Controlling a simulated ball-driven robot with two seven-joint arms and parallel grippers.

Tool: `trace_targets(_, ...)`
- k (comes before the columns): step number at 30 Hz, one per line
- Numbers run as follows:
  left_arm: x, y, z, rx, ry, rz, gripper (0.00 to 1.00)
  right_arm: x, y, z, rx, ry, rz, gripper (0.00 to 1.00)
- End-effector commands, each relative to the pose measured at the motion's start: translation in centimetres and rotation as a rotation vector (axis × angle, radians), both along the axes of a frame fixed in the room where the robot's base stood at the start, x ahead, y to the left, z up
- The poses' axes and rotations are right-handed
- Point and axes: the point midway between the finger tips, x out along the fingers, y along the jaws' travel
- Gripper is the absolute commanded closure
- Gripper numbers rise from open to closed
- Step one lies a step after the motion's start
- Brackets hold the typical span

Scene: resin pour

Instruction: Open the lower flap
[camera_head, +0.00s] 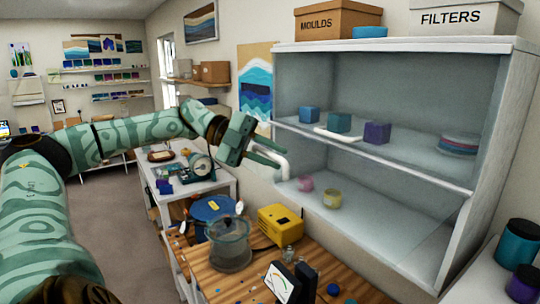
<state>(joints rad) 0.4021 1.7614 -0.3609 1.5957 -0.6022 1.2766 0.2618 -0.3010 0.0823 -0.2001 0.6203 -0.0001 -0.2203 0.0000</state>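A white cabinet (508,120) with a middle shelf stands against the right wall. Its lower bay (385,215) holds a pink cup (305,183) and a yellow cup (332,198). I cannot clearly tell the lower flap or whether it is open; the bay looks hazy, as if behind a clear panel. My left gripper (268,151) is at the cabinet's left front edge. Its two green fingers are apart, with nothing seen between them. A white curved bar (283,166) shows just below the fingertips; I cannot tell if they touch it. My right gripper is not in view.
Below the cabinet, a wooden bench (245,283) holds a clear lidded pot (230,245), a yellow box (281,225) and a gauge (282,283). Dark jars (518,244) stand at the far right. Boxes (338,20) sit on the cabinet. Floor at left is clear.

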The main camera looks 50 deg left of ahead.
Motion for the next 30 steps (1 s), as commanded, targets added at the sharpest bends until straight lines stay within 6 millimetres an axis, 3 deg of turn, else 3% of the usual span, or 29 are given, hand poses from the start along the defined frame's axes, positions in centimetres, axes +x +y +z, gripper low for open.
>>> trace_targets(6, -0.1, 0.1, -0.1, 0.001, 0.001, -0.001, 0.78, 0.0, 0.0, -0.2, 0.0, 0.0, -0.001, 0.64)
trace_targets(10, -0.8, 1.3, 0.2, 0.003, 0.0, 0.002, 0.78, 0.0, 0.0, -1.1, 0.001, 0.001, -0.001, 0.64)
trace_targets(18, -4.3, 6.8, 2.6, 0.001, 0.0, 0.004, 0.78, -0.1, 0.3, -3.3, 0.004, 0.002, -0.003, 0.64)
trace_targets(24, -6.7, 10.6, 4.5, 0.001, 0.001, 0.004, 0.78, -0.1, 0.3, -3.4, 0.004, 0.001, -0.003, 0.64)
trace_targets(30, -8.0, 12.5, 5.4, 0.001, 0.003, 0.001, 0.78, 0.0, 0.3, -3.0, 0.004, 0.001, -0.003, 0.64)
